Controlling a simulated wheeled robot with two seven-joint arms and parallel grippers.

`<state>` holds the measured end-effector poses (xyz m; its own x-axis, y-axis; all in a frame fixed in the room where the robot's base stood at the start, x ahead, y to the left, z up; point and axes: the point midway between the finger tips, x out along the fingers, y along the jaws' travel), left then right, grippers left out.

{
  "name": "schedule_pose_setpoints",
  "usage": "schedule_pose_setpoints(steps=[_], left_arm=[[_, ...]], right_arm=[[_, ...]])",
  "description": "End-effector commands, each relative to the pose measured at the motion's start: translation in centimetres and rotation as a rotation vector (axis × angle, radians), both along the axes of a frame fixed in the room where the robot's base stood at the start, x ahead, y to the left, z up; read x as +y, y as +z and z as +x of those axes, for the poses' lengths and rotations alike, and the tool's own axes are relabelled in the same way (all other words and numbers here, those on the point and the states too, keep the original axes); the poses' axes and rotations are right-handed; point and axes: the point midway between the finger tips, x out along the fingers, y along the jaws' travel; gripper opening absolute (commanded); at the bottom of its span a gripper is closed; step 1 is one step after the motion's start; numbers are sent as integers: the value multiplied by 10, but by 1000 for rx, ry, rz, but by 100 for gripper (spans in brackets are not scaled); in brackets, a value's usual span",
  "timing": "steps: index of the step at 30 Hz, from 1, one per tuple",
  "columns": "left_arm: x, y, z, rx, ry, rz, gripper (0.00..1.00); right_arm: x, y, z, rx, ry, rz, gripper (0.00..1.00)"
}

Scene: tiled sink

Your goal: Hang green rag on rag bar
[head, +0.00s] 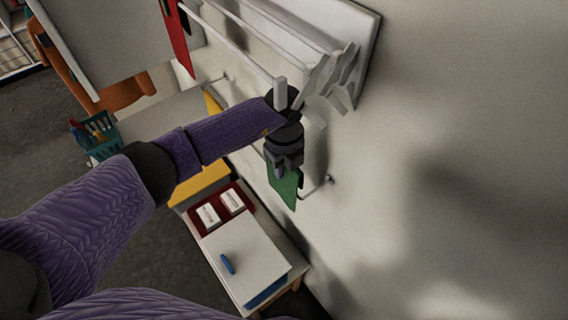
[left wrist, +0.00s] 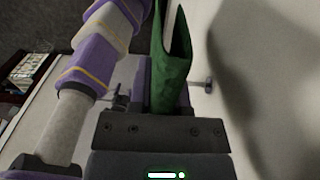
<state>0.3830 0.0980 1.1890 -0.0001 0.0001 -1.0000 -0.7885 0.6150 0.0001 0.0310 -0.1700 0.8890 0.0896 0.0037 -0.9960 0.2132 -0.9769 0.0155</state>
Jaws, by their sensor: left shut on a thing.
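The green rag (head: 285,187) hangs from my left gripper (head: 284,165), which is shut on it beside the wall. In the left wrist view the rag (left wrist: 172,70) stands out folded from between the jaws. A thin metal bar with a wall mount (head: 327,181), apparently the rag bar, runs along the wall. Its mount also shows in the left wrist view (left wrist: 207,85), just right of the rag. My left arm and gripper hide the bar's middle part. I cannot tell whether the rag touches the bar. My right gripper is not in view.
A wall rack (head: 255,45) with a red cloth (head: 178,38) is above. Below are a low table with a white box (head: 245,255), a red tray (head: 209,230) and a yellow item (head: 200,185). A green basket (head: 97,140) is at left. The wall at right is bare.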

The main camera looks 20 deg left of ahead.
Motion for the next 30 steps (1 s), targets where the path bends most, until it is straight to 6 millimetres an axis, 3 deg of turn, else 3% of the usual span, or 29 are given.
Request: schedule_pose_setpoints(steps=[30], left_arm=[[0, -28, 0, 0, -1, 0, 0]], right_arm=[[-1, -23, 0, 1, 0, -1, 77]])
